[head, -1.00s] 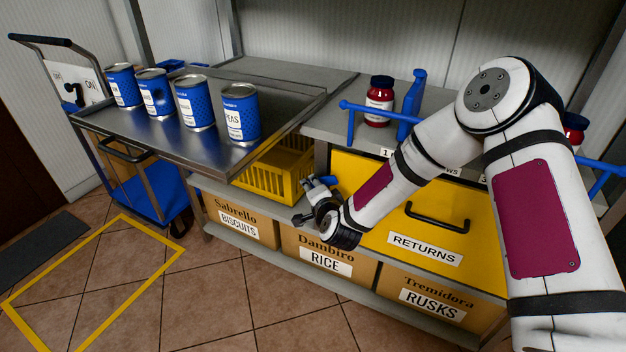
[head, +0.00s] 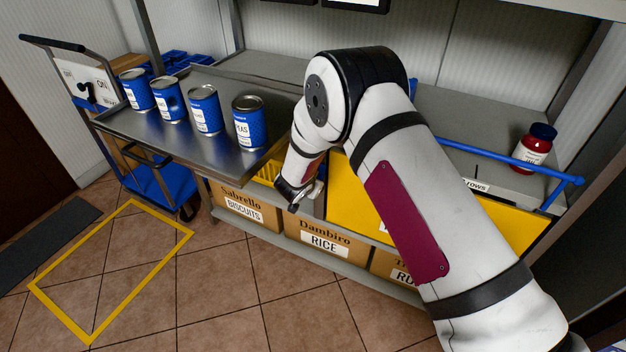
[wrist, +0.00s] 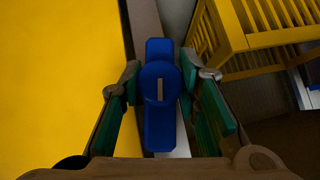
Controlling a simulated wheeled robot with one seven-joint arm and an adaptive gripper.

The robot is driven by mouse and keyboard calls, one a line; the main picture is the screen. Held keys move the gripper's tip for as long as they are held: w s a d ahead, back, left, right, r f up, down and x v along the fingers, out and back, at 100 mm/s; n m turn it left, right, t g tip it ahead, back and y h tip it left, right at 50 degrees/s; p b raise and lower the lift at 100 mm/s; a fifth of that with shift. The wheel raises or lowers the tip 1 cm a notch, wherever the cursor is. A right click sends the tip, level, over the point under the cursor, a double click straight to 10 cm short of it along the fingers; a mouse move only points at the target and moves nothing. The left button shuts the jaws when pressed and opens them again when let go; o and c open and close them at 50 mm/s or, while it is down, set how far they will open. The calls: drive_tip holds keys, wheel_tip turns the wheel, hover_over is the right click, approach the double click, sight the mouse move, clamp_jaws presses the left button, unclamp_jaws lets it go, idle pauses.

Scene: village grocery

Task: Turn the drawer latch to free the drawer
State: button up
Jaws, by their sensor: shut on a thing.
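The blue drawer latch (wrist: 160,128) is in the middle of the wrist view, a bar with a round hub and a pale slot, its length running up and down the picture. My gripper (wrist: 160,78) is shut on it, one green-padded finger on each side. The yellow drawer front (wrist: 60,80) fills the left of the wrist view. In the head view my gripper (head: 300,195) is at the left end of the drawer front (head: 350,200). My arm covers much of the drawer there, and I cannot make out the latch.
A yellow crate (wrist: 235,35) is close on the right in the wrist view. In the head view a steel trolley tray (head: 185,105) with several blue cans stands left. Boxes sit on the low shelf. A red jar (head: 533,148) stands on the counter behind a blue rail (head: 480,152).

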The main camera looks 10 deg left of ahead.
drive_tip(key=shift+a+n+g+h+p, duration=0.1)
drive_tip(key=shift+n+g+h+p, duration=0.3)
drive_tip(key=shift+h, duration=0.5)
drive_tip(key=o, duration=1.2)
drive_tip(key=shift+c, duration=0.2)
drive_tip(key=v, duration=1.2)
drive_tip(key=shift+s+a, duration=0.1)
